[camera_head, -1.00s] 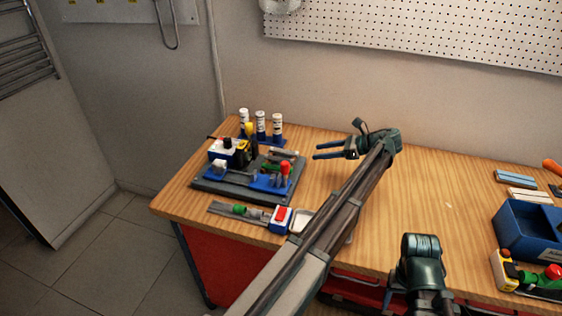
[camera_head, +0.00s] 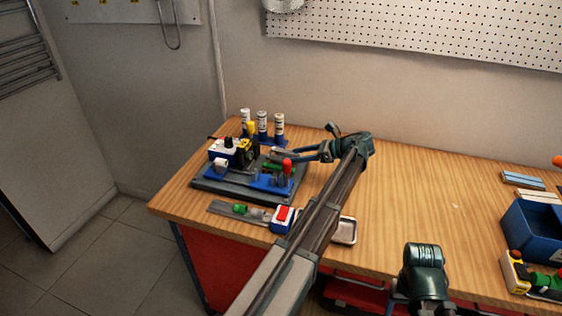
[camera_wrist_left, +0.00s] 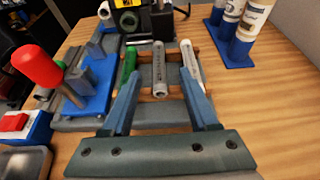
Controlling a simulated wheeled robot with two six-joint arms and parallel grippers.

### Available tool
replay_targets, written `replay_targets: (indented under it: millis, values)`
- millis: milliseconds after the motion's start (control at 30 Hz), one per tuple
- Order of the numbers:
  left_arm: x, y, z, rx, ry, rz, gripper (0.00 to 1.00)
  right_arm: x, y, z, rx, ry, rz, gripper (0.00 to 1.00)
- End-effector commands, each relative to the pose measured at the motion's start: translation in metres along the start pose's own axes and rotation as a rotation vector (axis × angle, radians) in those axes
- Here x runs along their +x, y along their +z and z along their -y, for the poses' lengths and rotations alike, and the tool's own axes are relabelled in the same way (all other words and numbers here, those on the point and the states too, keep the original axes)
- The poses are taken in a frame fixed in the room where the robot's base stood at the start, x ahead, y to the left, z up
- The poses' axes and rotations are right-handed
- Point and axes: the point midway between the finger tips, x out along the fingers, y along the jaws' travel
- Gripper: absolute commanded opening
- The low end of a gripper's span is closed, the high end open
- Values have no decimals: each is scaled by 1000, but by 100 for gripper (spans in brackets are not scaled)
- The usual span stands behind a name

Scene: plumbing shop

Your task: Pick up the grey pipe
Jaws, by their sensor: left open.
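The grey pipe (camera_wrist_left: 159,72) lies lengthwise on a rack in the left wrist view, between a green pipe (camera_wrist_left: 128,64) and a white pipe (camera_wrist_left: 190,62). My left gripper (camera_wrist_left: 159,77) is open, its two blue fingers pointing at the rack. The grey pipe appears between the fingertips, with nothing held. In the head view my left gripper (camera_head: 284,156) is at the right back part of the grey board (camera_head: 225,190); I cannot make out the grey pipe clearly there.
A red-handled tool (camera_wrist_left: 38,68) stands on a blue fixture left of the rack. White tubes (camera_head: 262,124) stand in a blue holder behind. A small tray (camera_head: 344,231) lies near the front edge. A blue bin (camera_head: 533,232) is at the right; the middle tabletop is clear.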

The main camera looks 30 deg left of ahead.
Motion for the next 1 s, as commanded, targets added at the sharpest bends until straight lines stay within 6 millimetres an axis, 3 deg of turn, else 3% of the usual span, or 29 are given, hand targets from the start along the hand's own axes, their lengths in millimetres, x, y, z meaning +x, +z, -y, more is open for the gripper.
replay_targets:
  millis: [233,500,833,1000]
  values:
    - [37,-6,-2,0,1,0,60,19,-1,2,0,0,0,66]
    - [41,-4,-2,1,-1,0,60,19,-1,2,0,0,0,66]
    - [41,-4,-2,0,0,0,2,19,-1,2,0,0,0,66]
    - [41,-4,-2,1,0,0,0,19,-1,2,0,0,0,66]
